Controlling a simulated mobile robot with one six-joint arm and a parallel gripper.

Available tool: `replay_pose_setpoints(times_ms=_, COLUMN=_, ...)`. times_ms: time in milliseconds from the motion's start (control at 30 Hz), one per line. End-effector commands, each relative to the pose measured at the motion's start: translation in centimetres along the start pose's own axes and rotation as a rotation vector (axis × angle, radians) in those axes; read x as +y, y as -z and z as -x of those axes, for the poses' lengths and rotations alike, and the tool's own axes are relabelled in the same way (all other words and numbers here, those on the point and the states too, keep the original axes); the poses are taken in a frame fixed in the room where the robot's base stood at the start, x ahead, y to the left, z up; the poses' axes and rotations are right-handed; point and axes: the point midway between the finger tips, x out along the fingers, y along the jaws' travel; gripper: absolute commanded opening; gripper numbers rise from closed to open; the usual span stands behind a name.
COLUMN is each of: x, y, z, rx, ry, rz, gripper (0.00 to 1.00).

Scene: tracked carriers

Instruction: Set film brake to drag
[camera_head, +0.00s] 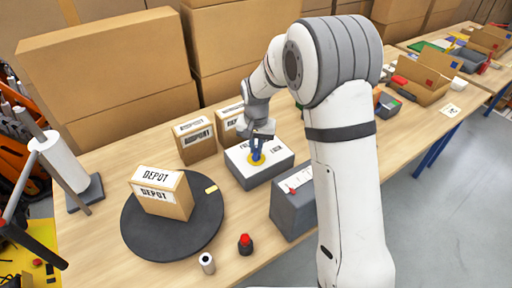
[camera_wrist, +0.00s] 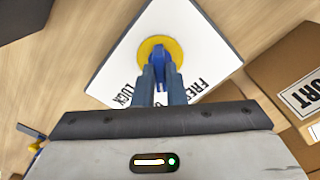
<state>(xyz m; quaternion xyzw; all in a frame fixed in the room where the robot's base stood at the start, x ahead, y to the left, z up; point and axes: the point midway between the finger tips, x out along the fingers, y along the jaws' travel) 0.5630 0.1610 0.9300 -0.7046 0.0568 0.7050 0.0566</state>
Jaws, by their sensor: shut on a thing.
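The film brake is a grey box with a white top (camera_head: 239,153) on the table; the wrist view shows the white top (camera_wrist: 197,36) too. A yellow disc (camera_wrist: 145,51) lies on it, with a blue knob (camera_wrist: 158,62) at its centre. My gripper (camera_wrist: 159,86) is shut on the knob from above; in the head view the gripper (camera_head: 258,146) is over the disc. In the wrist view, printed words near the disc look like FREE at right and LOCK at left. My fingers cover the part between them. Which word the knob points at, I cannot tell.
A black turntable (camera_head: 137,236) carries a DEPOT carton (camera_head: 176,208). A red-topped button (camera_head: 245,243) and a white film roll (camera_head: 65,163) are nearby. Large cartons line the back.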

Motion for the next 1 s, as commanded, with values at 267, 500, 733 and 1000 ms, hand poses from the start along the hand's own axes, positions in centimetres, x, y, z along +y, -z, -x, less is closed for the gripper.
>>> replay_pose_setpoints(times_ms=267, x=-0.02, y=0.04, z=0.06, rx=0.001, ry=0.001, rz=-0.031, gripper=0.00)
replay_pose_setpoints(times_ms=500, x=-0.03, y=0.04, z=0.07, rx=0.001, ry=0.001, rz=-0.031, gripper=0.00)
replay_pose_setpoints(times_ms=733, x=-0.03, y=0.03, z=0.05, rx=0.001, ry=0.001, rz=-0.030, gripper=0.26)
replay_pose_setpoints(times_ms=1000, x=-0.02, y=0.01, z=0.02, rx=0.000, ry=0.000, rz=-0.030, gripper=0.33)
